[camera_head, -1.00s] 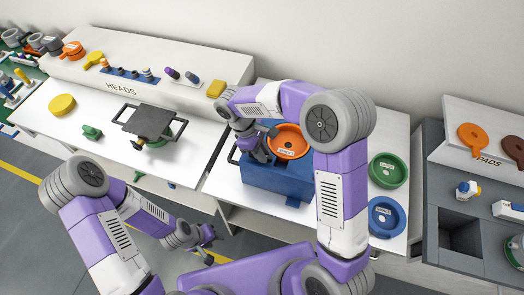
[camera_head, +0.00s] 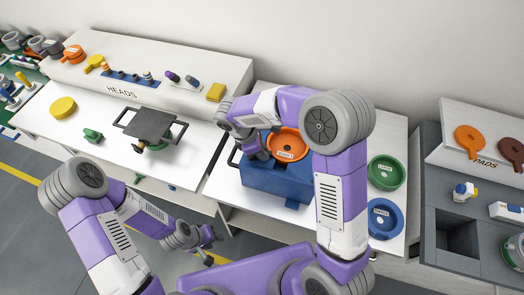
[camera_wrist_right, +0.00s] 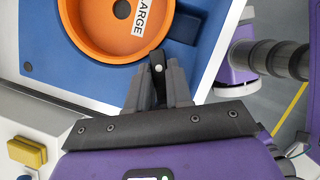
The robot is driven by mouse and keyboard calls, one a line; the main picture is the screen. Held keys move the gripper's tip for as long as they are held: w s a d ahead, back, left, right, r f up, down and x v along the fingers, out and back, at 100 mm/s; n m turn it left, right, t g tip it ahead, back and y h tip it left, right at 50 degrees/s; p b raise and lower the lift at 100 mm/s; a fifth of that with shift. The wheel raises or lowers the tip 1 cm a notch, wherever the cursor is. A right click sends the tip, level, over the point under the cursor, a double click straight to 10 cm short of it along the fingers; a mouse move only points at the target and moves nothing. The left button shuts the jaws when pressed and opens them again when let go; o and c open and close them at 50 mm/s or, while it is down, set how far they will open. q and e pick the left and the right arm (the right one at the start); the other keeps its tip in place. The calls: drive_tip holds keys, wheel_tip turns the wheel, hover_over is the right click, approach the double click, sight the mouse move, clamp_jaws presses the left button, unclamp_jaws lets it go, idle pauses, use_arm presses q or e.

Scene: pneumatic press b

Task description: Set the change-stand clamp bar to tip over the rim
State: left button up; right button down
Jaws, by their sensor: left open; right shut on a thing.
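The blue change stand (camera_head: 275,182) carries an orange bowl (camera_head: 289,143) labelled LARGE. Both show in the right wrist view, the blue stand (camera_wrist_right: 40,45) around the orange bowl's rim (camera_wrist_right: 76,32). My right gripper (camera_wrist_right: 158,78) is shut on a small dark clamp bar (camera_wrist_right: 158,60) with a light round pin, at the bowl's lower right edge. Whether the bar's tip lies over the rim or just beside it I cannot tell. In the head view the right fingers are largely hidden by my own wrist. My left gripper (camera_head: 209,242) is open and empty, low in front of the benches.
A green bowl (camera_head: 387,173) and a blue bowl (camera_head: 385,217) lie right of the stand. A dark plate (camera_head: 150,125) with handles stands on the left bench. A yellow block (camera_head: 216,92) sits on the shelf. A grey pads bench (camera_head: 440,180) is at right.

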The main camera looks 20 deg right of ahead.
drive_tip(key=shift+w+n+t, duration=0.25)
drive_tip(key=shift+n+t, duration=0.1)
drive_tip(key=shift+n, duration=0.55)
drive_tip(key=shift+w+n+t, duration=0.25)
drive_tip(key=shift+n+t, duration=0.1)
drive_tip(key=shift+n, duration=0.55)
drive_tip(key=c, duration=1)
unclamp_jaws()
drive_tip(key=shift+a, duration=0.1)
drive_tip(key=shift+r+p, duration=0.1)
drive_tip(key=shift+p, duration=0.2)
drive_tip(key=v, duration=0.7)
drive_tip(key=shift+a+r, duration=0.1)
drive_tip(key=shift+r, duration=0.05)
